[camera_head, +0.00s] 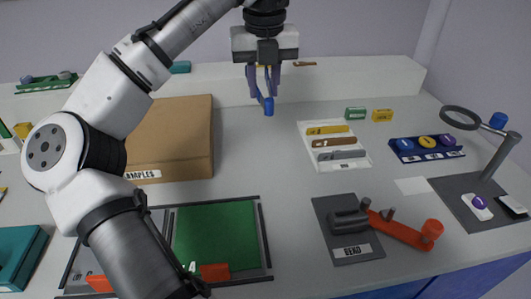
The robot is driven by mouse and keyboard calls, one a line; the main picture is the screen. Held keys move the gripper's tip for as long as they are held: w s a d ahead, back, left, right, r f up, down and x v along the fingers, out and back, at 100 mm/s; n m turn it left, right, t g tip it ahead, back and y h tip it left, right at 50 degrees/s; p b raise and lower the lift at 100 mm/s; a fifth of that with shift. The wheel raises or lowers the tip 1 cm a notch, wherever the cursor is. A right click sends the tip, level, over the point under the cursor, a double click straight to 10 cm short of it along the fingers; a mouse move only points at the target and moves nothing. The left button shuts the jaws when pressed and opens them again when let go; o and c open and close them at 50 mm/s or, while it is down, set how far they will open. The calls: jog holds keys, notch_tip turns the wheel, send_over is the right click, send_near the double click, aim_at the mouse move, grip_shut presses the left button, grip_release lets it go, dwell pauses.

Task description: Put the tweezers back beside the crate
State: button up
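My gripper (264,90) is raised over the back middle of the bench, its fingers pointing down. A slim blue item (268,106), which looks like the tweezers, hangs between and below the fingertips, clear of the bench. Its upper part is partly hidden by the fingers. The brown crate (190,135), with a white label ending in "AMPLES", stands to the left of my gripper. My arm hides the crate's left part.
Bare bench lies right of the crate. A white card (363,160) with several strips lies right of it. Further right are a blue tray (427,158), a magnifier stand (496,155) and an orange-handled tool (400,230). A green mat (215,235) is in front.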

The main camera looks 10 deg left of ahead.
jog(key=b, duration=0.1)
send_over(264, 164)
jog(key=f, duration=1.2)
jog(key=shift+s+f, duration=0.25)
jog(key=shift+f, duration=2.55)
jog(key=shift+o, duration=0.5)
jog(key=shift+f, duration=0.15)
jog(key=o, duration=0.5)
jog(key=shift+c, duration=0.2)
jog(key=shift+w, duration=0.1)
notch_tip(264, 164, up, 12)
jog(key=s, duration=0.1)
jog(key=shift+d, duration=0.3)
jog(key=shift+s, duration=0.1)
